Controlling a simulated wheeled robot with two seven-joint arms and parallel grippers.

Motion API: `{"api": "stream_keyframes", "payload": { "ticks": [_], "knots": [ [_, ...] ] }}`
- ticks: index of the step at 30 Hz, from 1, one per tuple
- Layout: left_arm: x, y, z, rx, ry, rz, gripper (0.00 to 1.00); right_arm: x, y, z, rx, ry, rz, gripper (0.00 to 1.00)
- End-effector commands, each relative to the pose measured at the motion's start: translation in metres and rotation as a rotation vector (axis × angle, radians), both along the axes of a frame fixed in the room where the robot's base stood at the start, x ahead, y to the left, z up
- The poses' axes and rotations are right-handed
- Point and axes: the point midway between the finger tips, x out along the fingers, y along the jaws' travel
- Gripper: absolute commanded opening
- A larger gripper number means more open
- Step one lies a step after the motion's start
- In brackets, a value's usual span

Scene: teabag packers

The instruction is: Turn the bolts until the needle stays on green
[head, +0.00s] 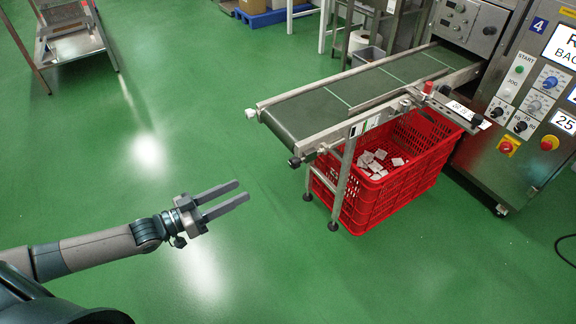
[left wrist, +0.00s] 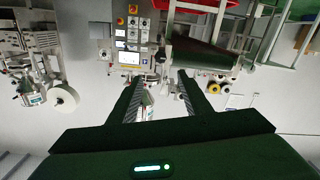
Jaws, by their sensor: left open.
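My left gripper (head: 242,191) is open and empty in the head view, over the green floor to the left of the conveyor (head: 330,108). In the left wrist view its two fingers (left wrist: 159,76) are apart with nothing between them. The conveyor's near end has a dark round knob or bolt head (head: 295,162) at its front corner and a pale one (head: 250,113) at its left corner. A small plate with green and white marks (head: 364,126) sits on the conveyor's side rail. It is too small to make out a needle. My right gripper is not in view.
A red crate (head: 405,183) with white teabags (head: 375,162) stands under the conveyor. A steel control cabinet (head: 520,120) with knobs and buttons is at the right. A steel cart (head: 72,45) is at the upper left. The floor around my gripper is clear.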

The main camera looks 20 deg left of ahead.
Motion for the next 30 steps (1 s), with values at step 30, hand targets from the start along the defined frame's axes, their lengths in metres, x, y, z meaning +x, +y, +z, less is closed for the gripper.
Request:
{"api": "stream_keyframes", "payload": {
  "ticks": [30],
  "knots": [
    [0.088,-0.068,0.001,-0.001,-0.003,0.001,0.44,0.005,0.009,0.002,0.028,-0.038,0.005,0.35]
  ]
}}
